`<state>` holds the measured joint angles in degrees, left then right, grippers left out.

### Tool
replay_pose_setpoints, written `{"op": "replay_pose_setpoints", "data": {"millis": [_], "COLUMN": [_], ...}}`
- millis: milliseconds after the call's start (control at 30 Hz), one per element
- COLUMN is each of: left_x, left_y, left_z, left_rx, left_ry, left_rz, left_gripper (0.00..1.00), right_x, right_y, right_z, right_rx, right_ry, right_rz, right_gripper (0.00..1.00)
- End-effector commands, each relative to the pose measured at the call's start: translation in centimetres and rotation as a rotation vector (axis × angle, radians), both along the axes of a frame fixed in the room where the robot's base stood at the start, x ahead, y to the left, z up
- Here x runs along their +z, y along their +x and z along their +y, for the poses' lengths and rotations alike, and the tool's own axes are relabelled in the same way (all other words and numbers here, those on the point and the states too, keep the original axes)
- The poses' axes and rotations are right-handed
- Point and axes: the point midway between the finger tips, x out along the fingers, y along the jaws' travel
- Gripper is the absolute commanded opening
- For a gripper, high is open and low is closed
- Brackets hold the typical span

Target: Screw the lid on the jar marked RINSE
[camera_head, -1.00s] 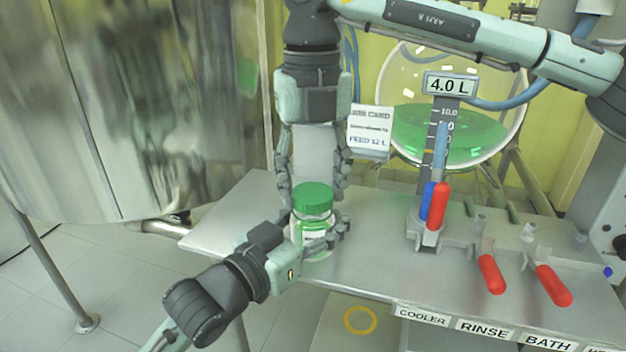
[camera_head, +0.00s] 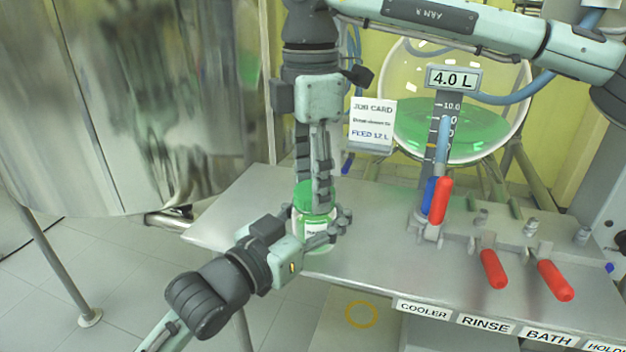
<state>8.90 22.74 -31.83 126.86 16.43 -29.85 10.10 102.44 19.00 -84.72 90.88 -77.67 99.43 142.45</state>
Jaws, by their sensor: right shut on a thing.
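The jar (camera_head: 314,225) is clear with green contents and a white label too small to read surely. It stands upright near the front edge of the grey bench. The green lid (camera_head: 302,197) sits on top of its mouth; whether it is threaded tight I cannot tell. My right gripper (camera_head: 314,190) points down from above and is shut on the lid, its fingers hiding part of it.
A 4.0 L display (camera_head: 453,78) and job card (camera_head: 372,123) stand behind, before a round glass vessel (camera_head: 462,125). A large steel tank (camera_head: 140,110) is at left.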

Motion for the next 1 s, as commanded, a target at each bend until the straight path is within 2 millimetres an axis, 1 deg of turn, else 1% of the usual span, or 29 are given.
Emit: {"op": "replay_pose_setpoints", "data": {"millis": [33,100,233,367,633,667,800,1000], "left_x": [-0.05,-0.06,-0.06,-0.06,-0.07,-0.07,-0.07,-0.07], "left_y": [0.0,0.01,0.0,0.0,0.01,0.01,0.01,0.0], "left_z": [0.0,0.01,0.0,0.0,0.01,0.01,0.01,0.0], "left_rx": [0.0,0.0,0.0,0.0,0.0,0.0,0.0,0.0], "left_ry": [0.001,0.001,0.001,0.001,0.001,0.001,0.001,0.001], "left_rz": [0.001,0.001,0.002,0.002,0.002,0.002,0.002,0.002], "left_gripper": [0.0,0.0,0.0,0.0,0.0,0.0,0.0,0.0], "right_x": [0.11,0.1,0.07,0.06,0.07,0.07,0.05,0.01], "right_y": [0.1,0.17,0.23,0.26,0.26,0.26,0.26,0.25], "right_z": [0.02,0.02,0.0,0.0,-0.01,-0.01,-0.01,0.0], "right_rx": [-0.112,-0.266,-0.461,-0.535,-0.539,-0.539,-0.538,-0.537], "right_ry": [0.001,0.002,0.002,0.001,0.001,0.001,0.001,0.001], "right_rz": [-0.002,-0.002,-0.001,-0.001,-0.001,-0.001,-0.001,-0.001], "right_gripper": [0.39,0.39,0.39,0.39,0.39,0.54,0.71,0.71]}}
